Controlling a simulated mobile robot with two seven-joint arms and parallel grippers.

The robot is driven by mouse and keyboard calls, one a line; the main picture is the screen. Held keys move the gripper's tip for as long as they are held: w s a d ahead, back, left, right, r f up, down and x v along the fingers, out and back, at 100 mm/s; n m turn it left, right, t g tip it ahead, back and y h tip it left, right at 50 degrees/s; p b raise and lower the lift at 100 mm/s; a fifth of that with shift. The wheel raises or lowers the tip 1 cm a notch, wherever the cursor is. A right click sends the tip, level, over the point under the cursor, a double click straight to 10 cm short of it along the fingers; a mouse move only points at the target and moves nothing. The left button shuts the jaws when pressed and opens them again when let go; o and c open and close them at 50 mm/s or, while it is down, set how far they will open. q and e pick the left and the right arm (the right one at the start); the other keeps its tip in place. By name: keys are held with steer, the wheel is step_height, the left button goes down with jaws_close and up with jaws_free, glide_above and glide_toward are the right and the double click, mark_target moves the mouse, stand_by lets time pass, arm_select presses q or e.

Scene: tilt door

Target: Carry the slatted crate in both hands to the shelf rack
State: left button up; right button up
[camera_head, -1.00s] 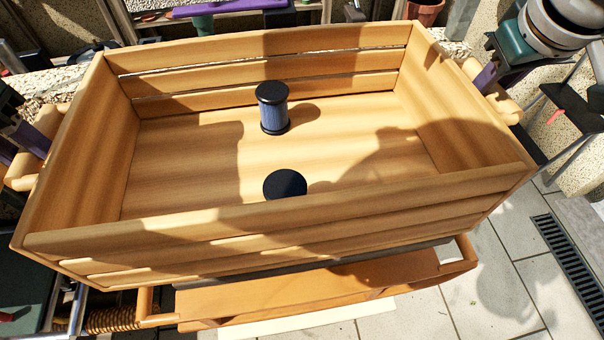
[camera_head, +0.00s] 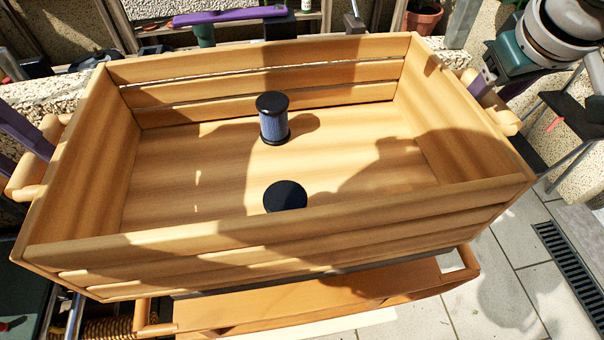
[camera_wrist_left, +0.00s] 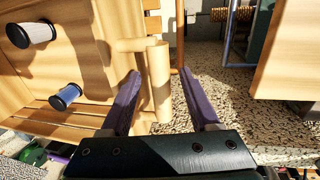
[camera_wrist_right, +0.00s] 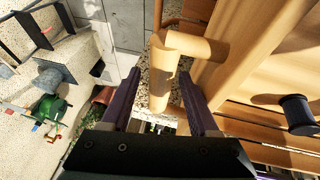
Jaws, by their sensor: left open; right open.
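The slatted crate (camera_head: 180,250) is a large open box of pale wood, with a round-bar handle on each end. It seems level above a brown wooden frame (camera_head: 330,300); its underside contact is hidden. My left gripper (camera_wrist_left: 162,100) is open, with its purple fingers on either side of the left handle (camera_wrist_left: 160,85). My right gripper (camera_wrist_right: 158,100) is open, with its fingers on either side of the right handle (camera_wrist_right: 160,75). Inside the crate stand a blue cylinder with black caps (camera_head: 274,120) and a second black-topped cylinder (camera_head: 285,196). I cannot identify the shelf rack.
A machine with a grey bowl (camera_head: 560,40) stands at the upper right. A purple bar (camera_head: 230,17) and a plant pot (camera_head: 422,17) are behind the crate. Tiled floor (camera_head: 500,290) with a drain grate (camera_head: 570,260) is free at the lower right.

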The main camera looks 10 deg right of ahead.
arm_select(q)
steer(key=r, duration=0.3)
steer(key=shift+a, duration=0.35)
arm_select(e)
steer(key=shift+r, duration=0.2)
steer(key=v, duration=1.1)
steer(key=shift+s+r, duration=0.25)
arm_select(q)
steer(key=shift+r, duration=0.1)
arm_select(e)
steer(key=shift+a, duration=0.15)
